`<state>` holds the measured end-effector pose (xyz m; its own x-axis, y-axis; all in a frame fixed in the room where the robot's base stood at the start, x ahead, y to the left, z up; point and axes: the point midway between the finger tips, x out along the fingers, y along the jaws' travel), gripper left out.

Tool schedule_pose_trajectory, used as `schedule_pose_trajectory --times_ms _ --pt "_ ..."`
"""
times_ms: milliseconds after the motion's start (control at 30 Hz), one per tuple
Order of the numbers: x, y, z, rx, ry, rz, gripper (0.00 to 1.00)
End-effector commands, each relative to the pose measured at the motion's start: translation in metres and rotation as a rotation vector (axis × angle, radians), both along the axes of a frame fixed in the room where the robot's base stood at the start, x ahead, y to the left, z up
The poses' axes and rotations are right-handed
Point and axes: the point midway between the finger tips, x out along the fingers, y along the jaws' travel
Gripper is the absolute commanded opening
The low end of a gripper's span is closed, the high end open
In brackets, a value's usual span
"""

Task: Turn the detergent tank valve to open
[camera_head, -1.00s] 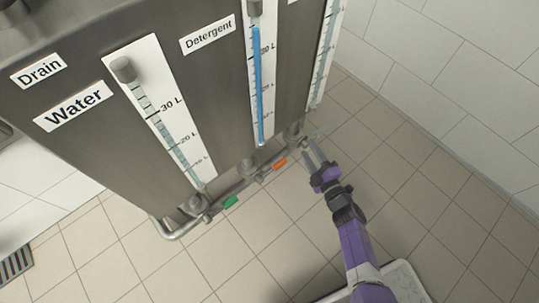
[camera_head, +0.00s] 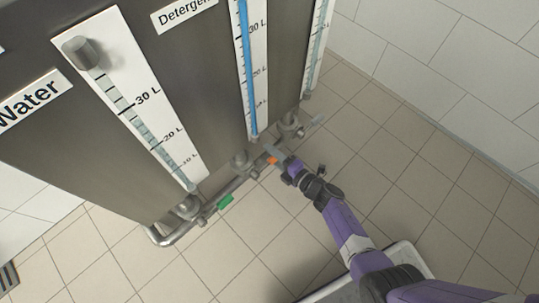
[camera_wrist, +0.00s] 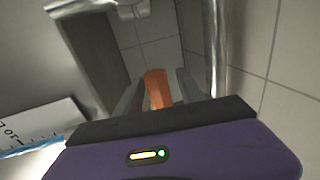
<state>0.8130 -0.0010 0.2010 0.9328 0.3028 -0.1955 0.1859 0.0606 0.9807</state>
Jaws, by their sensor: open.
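The orange valve handle (camera_head: 271,160) sits on the pipe below the detergent gauge (camera_head: 247,70), whose tube shows blue liquid. The cut-off "Detergent" label (camera_head: 183,13) is at the top. My purple gripper (camera_head: 275,153) is at this handle, and its fingers partly cover it in the head view. In the wrist view the orange handle (camera_wrist: 155,86) stands between my two open grey fingers (camera_wrist: 158,95). A gap shows on each side near its visible end. Whether a finger touches it further down cannot be told.
A green valve handle (camera_head: 225,202) is on the pipe to the left, below the water gauge (camera_head: 140,105). A pale handle (camera_head: 317,120) is to the right. The metal tank (camera_head: 60,155) stands close above the pipe. The tiled floor (camera_head: 400,150) is open on the right.

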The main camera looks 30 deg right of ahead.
Motion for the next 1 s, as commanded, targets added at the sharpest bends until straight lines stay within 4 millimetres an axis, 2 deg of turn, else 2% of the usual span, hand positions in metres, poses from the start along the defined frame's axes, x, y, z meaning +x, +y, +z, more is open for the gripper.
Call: schedule_pose_trajectory --times_ms 200,467,500,733,1000 --pt "0.0117 0.0041 -0.0027 0.000 -0.001 0.001 0.46" --pt "0.0126 0.0045 -0.0016 0.000 -0.001 0.000 0.46" --pt "0.0125 0.0044 -0.0016 0.000 -0.001 0.000 0.44" --pt "0.0123 0.0044 -0.0018 0.000 0.000 0.000 0.00" --pt "0.0123 0.0045 -0.0020 0.000 0.000 0.000 0.00"
